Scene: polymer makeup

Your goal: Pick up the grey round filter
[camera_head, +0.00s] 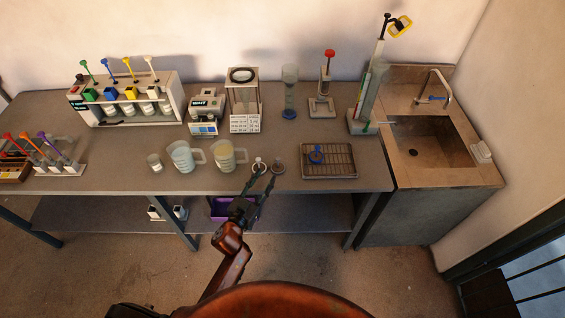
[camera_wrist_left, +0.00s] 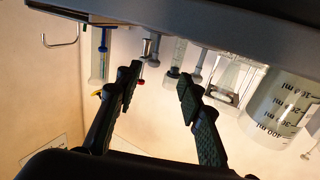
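A small grey round piece (camera_head: 278,166), which looks like the grey round filter, stands near the front edge of the table in the head view. A similar piece with a paler, whitish top (camera_head: 258,163) stands just to its left. My left gripper (camera_head: 264,173) reaches in from the front with its fingers spread and nothing visibly held. Its fingertips are close to both pieces; I cannot tell whether they touch. The left wrist view, upside down, shows the open fingers (camera_wrist_left: 160,88) below the table edge, with grey stems (camera_wrist_left: 198,65) beyond them. My right gripper is not visible.
Two beakers (camera_head: 183,157) (camera_head: 225,157) stand left of the gripper. A wire rack (camera_head: 341,174) with a blue item lies to the right. A cylinder (camera_head: 289,92), a red-topped stand (camera_head: 321,106) and a balance (camera_head: 243,95) stand behind. The sink (camera_head: 436,150) is far right.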

